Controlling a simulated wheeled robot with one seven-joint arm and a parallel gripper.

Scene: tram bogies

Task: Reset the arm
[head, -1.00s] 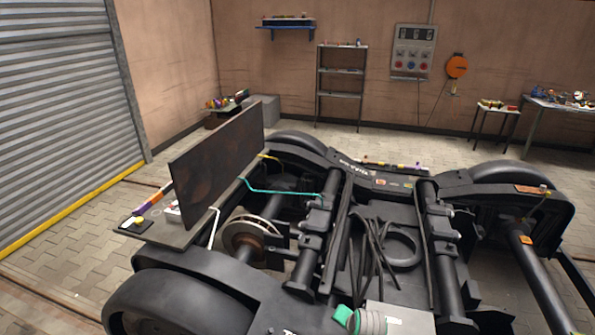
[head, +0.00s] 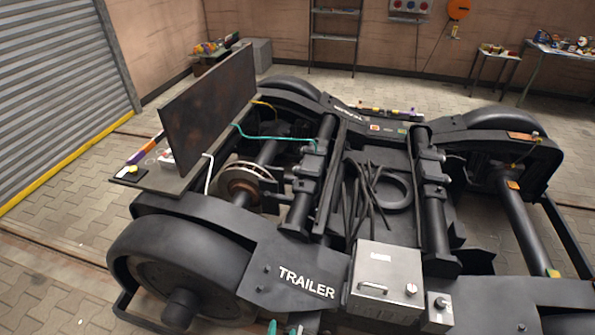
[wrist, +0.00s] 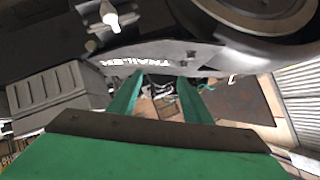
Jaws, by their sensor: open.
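My gripper (wrist: 161,78) shows in the wrist view with two green fingers apart and nothing between them. It is over the black bogie frame (wrist: 150,55), whose white TRAILER lettering appears upside down there. In the head view only small green parts of my gripper (head: 284,330) show at the bottom edge, just below the TRAILER lettering (head: 306,283). The rest of my arm is out of the head view.
The bogie (head: 225,222) fills the middle, with a large wheel (head: 180,265) at front left. A dark upright plate (head: 208,110) stands on its left side. A metal box (head: 388,277) sits on the near frame. Paved floor (head: 60,215) is clear at left.

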